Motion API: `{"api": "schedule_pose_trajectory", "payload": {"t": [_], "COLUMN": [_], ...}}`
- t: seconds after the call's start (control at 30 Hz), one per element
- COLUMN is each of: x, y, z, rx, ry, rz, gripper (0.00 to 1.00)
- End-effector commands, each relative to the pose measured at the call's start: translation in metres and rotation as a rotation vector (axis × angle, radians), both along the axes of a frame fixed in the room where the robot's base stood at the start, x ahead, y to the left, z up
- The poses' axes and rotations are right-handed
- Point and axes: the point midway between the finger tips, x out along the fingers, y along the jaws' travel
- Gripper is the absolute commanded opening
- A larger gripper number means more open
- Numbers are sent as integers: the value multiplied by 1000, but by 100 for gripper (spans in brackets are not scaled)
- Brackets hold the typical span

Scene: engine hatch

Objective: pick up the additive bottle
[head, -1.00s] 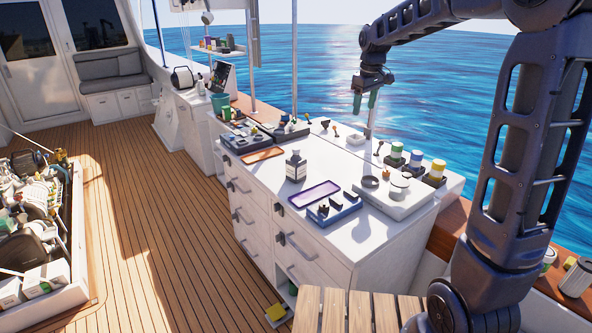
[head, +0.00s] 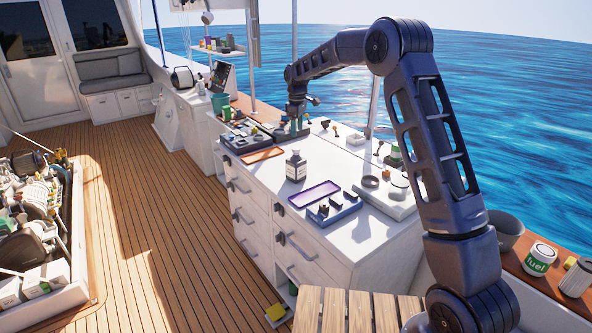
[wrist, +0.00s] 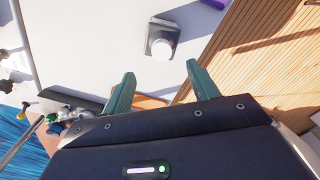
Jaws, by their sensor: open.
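The additive bottle, which I take to be the dark bottle with a pale label (head: 296,167), stands upright on the white cabinet top (head: 340,165). In the wrist view the bottle (wrist: 161,43) shows from above, its pale cap foremost, beyond my fingertips and apart from them. My gripper (wrist: 160,72) is open and empty, its two green fingers spread. In the head view my gripper (head: 297,124) is behind the bottle, over the far part of the top.
An orange tray (head: 262,155) lies left of the bottle and a purple tray (head: 314,194) in front of it. A blue tray (head: 334,212) with small parts sits nearer. More parts trays (head: 240,137) stand at the back left. The top around the bottle is clear.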

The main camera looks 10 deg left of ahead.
Motion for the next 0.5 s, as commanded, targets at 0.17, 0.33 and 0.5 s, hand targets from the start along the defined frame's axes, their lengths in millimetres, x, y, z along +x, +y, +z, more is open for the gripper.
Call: {"api": "schedule_pose_trajectory", "payload": {"t": [0.17, 0.33, 0.5], "x": [0, 0, 0], "y": [1, 1, 1], "z": [-13, -37, -55], "rx": [-1, -2, -1], "ry": [3, 3, 2], "rz": [3, 2, 2], "gripper": [59, 59, 59]}}
